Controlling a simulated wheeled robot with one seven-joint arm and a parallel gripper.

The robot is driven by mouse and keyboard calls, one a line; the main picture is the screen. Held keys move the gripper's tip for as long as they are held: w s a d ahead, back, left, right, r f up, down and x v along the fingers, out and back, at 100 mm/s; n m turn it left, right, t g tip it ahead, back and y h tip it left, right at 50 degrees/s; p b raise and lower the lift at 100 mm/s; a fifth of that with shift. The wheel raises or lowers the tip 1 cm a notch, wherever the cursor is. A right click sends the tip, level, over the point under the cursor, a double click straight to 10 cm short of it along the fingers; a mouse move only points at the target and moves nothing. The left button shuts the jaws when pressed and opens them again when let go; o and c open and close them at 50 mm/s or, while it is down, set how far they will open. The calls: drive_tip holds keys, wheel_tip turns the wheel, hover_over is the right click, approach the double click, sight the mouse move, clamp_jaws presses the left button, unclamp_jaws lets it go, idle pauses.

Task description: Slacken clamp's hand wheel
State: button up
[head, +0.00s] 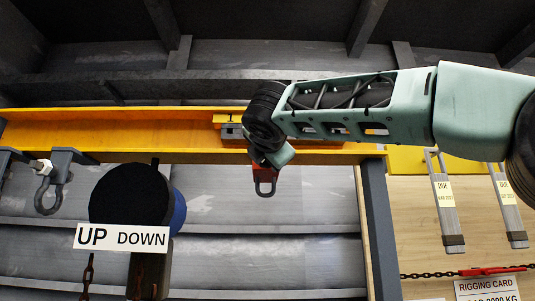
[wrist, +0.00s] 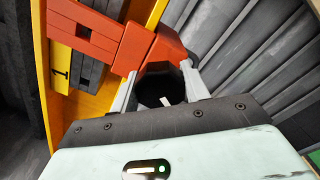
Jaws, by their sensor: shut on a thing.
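In the wrist view the red clamp (wrist: 150,48) sits against the yellow beam. Its dark hand wheel (wrist: 160,86), with a small pale mark on it, lies between the two grey fingers of my gripper (wrist: 160,72). The fingers are shut on the wheel from both sides. In the head view my arm hides most of the clamp and the wheel. Only the clamp's red lower part (head: 264,174) with a dark shackle shows below the beam, beside my gripper (head: 278,156).
The yellow beam (head: 130,125) runs across the head view, with a grey post (head: 378,220) at its right. A dark round hoist with an UP DOWN sign (head: 123,237) hangs at left, near another shackle (head: 50,190). Tagged straps (head: 447,205) and a rigging card (head: 486,290) are at right.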

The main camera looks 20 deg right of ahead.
drive_tip(key=shift+a+f+n, duration=0.1)
drive_tip(key=shift+f+n, duration=0.1)
drive_tip(key=shift+n, duration=0.1)
drive_tip(key=o, duration=1)
drive_tip(key=shift+r, duration=0.1)
drive_tip(key=b+v, duration=0.5)
drive_tip(key=v, duration=1.2)
drive_tip(key=shift+s+b, duration=0.2)
drive_tip(key=shift+b, duration=0.2)
